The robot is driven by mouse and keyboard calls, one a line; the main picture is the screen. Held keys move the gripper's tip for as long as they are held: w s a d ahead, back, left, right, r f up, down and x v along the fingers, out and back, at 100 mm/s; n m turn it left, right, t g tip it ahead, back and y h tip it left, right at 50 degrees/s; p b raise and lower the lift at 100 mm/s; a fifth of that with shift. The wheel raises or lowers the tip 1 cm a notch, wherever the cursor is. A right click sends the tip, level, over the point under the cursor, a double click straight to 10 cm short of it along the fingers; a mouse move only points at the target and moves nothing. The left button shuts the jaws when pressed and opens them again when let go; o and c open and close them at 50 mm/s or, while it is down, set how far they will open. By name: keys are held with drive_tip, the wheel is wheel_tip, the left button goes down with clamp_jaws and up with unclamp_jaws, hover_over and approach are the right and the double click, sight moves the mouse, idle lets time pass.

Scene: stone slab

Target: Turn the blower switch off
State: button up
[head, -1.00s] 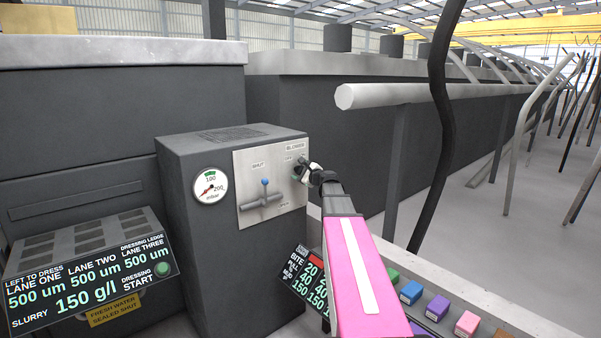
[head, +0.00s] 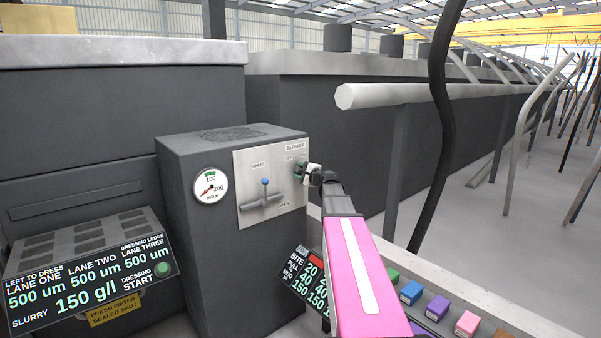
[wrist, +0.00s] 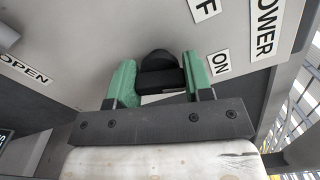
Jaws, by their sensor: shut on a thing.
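The blower switch is a black knob (wrist: 158,62) on the pale plate (head: 250,170) of the dark grey cabinet, under the BLOWER label (head: 295,147). My gripper (head: 302,171) is at the plate's right side. In the wrist view its two green fingers lie on either side of the knob, shut on it.
A lever with a blue knob (head: 264,182) sits left of my gripper, between SHUT and OPEN labels. A round gauge (head: 210,187) is further left. A pale pipe (head: 400,96) and a dark bent post (head: 440,120) stand right of the cabinet.

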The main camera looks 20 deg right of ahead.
drive_tip(key=n, duration=0.5)
drive_tip(key=shift+n, duration=0.4)
drive_tip(key=n, duration=0.5)
drive_tip(key=shift+f+n, duration=0.1)
drive_tip(key=shift+n, duration=0.3)
drive_tip(key=o, duration=0.9)
drive_tip(key=v, duration=1)
drive_tip(key=shift+s+d, duration=0.15)
drive_tip(key=shift+s, duration=0.25)
